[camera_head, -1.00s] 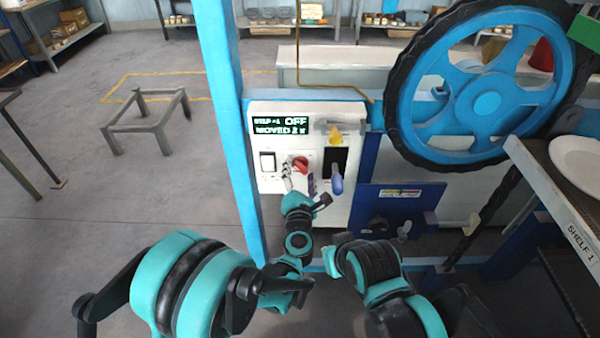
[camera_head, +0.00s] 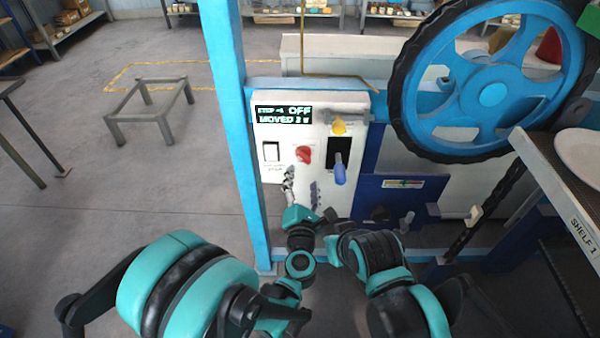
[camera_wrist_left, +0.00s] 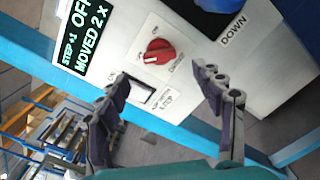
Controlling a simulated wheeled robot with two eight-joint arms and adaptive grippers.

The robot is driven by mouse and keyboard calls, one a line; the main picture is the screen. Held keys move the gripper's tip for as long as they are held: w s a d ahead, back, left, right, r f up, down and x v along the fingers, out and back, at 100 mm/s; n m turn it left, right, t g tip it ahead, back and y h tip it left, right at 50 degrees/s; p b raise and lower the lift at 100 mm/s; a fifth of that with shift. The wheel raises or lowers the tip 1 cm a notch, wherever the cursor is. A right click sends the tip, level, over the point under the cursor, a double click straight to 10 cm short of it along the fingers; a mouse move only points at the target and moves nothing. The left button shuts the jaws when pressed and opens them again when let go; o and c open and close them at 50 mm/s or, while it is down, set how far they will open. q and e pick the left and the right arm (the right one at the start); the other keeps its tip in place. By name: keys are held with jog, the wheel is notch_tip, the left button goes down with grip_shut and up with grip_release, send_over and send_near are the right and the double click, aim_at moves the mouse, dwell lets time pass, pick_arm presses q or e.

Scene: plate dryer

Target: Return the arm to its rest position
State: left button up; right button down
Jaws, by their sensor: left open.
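My left gripper (camera_head: 302,184) is open and empty in front of the lower part of the white control panel (camera_head: 270,182). In the left wrist view its two fingers (camera_wrist_left: 162,78) stand wide apart, with nothing between them but the panel behind. The red rotary knob (camera_head: 303,154) is above the fingers and apart from them; it also shows in the left wrist view (camera_wrist_left: 158,51). The display (camera_head: 284,114) reads OFF and MOVED 2. My right arm's links show at the lower middle, but its gripper cannot be made out.
A black-and-white rocker switch (camera_head: 271,151) is left of the knob. A blue-handled lever (camera_head: 340,168) hangs at the panel's right. A blue post (camera_head: 236,130) stands left of the panel. The big blue wheel (camera_head: 487,90) and a shelf (camera_head: 560,190) with a plate (camera_head: 585,150) are at right.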

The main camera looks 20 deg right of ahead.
pick_arm(q)
jog(key=a+r+m+g+h, duration=0.2)
jog(key=a+r+m+h, duration=0.2)
jog(key=a+r+m, duration=0.75)
jog(key=s+a+f+m+g+y, duration=0.4)
jog(key=s+a+f+m, duration=0.2)
jog(key=s+a, duration=0.3)
jog(key=s+a+f+m+g+y, duration=0.4)
jog(key=s+a, duration=0.5)
jog(key=a, duration=0.4)
notch_tip(320, 180, down, 3)
jog(key=shift+f+m+y, duration=0.1)
jog(key=shift+m+y, duration=0.4)
jog(key=shift+m, duration=0.75)
